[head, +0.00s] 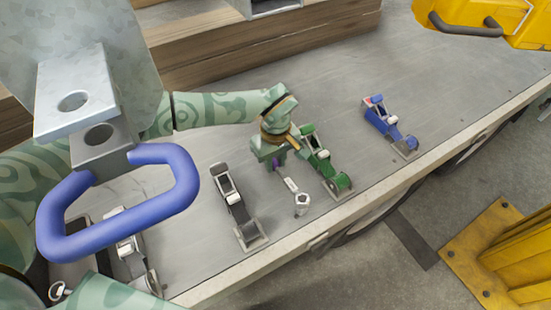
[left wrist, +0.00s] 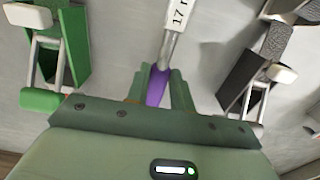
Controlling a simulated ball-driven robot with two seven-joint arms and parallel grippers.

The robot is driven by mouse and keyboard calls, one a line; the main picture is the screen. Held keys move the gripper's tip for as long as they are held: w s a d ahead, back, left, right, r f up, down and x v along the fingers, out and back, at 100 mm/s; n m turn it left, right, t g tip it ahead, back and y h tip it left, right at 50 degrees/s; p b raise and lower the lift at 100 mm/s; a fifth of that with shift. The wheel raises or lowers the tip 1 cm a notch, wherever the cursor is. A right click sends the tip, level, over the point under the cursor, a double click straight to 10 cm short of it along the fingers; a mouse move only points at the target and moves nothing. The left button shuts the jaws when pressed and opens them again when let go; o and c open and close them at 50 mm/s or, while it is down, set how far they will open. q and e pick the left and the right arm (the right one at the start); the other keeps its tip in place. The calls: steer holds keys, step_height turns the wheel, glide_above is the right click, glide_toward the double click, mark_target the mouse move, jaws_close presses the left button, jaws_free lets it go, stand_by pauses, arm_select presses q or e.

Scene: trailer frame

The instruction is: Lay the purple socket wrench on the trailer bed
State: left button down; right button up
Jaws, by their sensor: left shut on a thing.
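The purple socket wrench (head: 290,185) has a purple grip, a silver shaft with a white label and a ring-like silver end. My left gripper (head: 275,163) is shut on its purple part, which also shows between the fingers in the left wrist view (left wrist: 157,88). The label there reads "17". The wrench points toward the front edge of the grey trailer bed (head: 335,85), over the bed's surface. I cannot tell whether its end touches the bed. The gripper hides part of the grip. My right gripper does not show.
A green ratchet buckle (head: 340,182) lies close right of the wrench, and a black one (head: 237,205) lies to its left. A blue one (head: 388,122) lies farther right. A blue loop handle (head: 178,175) stands at the near left. The bed is clear behind my gripper.

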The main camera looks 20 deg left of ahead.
arm_select(q)
steer(key=shift+f, duration=0.6)
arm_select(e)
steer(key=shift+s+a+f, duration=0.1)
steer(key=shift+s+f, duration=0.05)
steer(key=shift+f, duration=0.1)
arm_select(q)
steer(key=shift+c, duration=2)
jaws_free()
steer(key=o, duration=0.4)
step_height(320, 180, up, 16)
steer(key=p, duration=0.4)
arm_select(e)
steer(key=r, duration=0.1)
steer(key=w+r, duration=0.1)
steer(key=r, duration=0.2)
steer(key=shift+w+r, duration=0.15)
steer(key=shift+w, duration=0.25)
